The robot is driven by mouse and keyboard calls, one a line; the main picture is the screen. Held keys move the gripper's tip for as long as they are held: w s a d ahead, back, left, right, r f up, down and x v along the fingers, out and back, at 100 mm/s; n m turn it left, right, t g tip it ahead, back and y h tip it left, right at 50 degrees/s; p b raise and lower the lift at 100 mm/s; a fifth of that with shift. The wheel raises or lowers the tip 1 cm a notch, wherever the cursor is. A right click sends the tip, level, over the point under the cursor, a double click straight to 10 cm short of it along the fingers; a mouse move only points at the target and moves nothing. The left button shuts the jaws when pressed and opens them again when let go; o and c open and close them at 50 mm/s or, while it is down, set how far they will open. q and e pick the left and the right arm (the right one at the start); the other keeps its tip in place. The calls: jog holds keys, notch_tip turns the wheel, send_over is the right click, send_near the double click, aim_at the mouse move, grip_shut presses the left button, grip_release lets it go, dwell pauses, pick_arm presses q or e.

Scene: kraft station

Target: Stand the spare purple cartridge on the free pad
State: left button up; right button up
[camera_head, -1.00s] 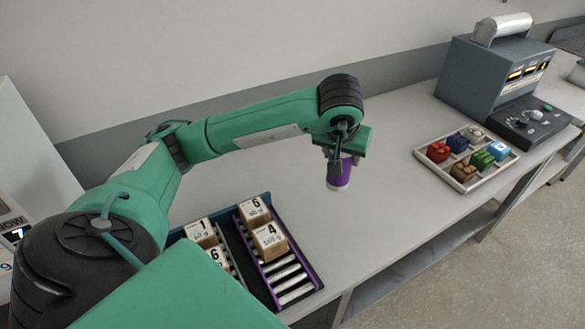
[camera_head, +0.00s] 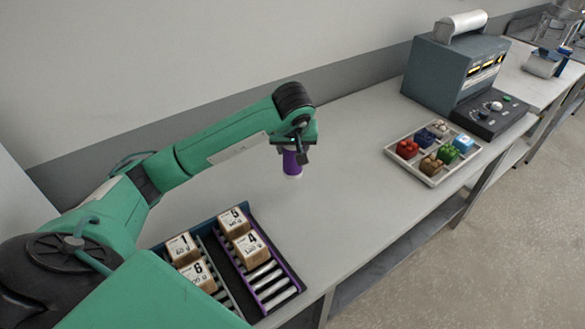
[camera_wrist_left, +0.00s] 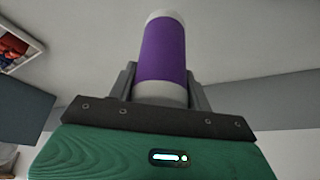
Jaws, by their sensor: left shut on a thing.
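The purple cartridge (camera_head: 291,163) with pale ends is held by my left gripper (camera_head: 296,147) above the bench, near its middle. In the left wrist view the cartridge (camera_wrist_left: 163,52) sits between the two dark fingers (camera_wrist_left: 162,88), which are shut on it. In the head view it hangs about upright, apart from the bench top. I cannot make out a free pad in these frames. My right gripper is not in view.
A rack (camera_head: 292,272) with numbered boxes and rollers stands at the front. A tray (camera_head: 433,184) of coloured pieces lies to the right, before a grey machine (camera_head: 430,75) with a control panel. The bench (camera_head: 345,170) between them is clear.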

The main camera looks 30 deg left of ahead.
aim_at(293, 172)
pick_arm(q)
notch_tip(293, 172, down, 4)
jog(key=shift+f+p, duration=0.1)
jog(key=shift+p, duration=0.3)
jog(key=shift+f, duration=0.45)
notch_tip(293, 172, down, 3)
jog(key=shift+r+p, duration=0.1)
jog(key=shift+p, duration=0.4)
jog(key=shift+f, duration=0.4)
jog(key=shift+f, duration=0.2)
jog(key=o, duration=1.1)
jog(key=shift+r, duration=0.1)
